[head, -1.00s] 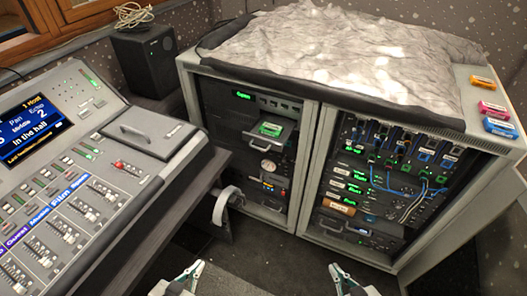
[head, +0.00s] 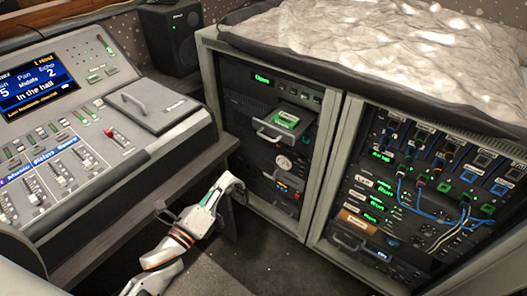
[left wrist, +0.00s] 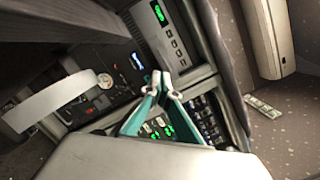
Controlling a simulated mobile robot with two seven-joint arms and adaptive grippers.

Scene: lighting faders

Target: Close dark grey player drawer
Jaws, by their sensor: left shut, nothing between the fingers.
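The dark grey player drawer (head: 268,134) sticks out of the left rack in the head view, its handle toward me. A green cartridge (head: 286,119) lies on it. My left gripper (head: 216,190) is below and left of the drawer, apart from it, between the desk and the rack. In the left wrist view its teal fingers (left wrist: 165,82) are shut with nothing between them, in front of the racks. I cannot clearly make out the drawer in that view. My right gripper is out of view.
The mixing desk (head: 110,150) stands close on the left. A right rack (head: 400,215) with blue and white cables and a handled lower unit stands beside the left rack. A grey curved fitting (head: 236,186) is close to my left gripper. Floor shows in front of the racks.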

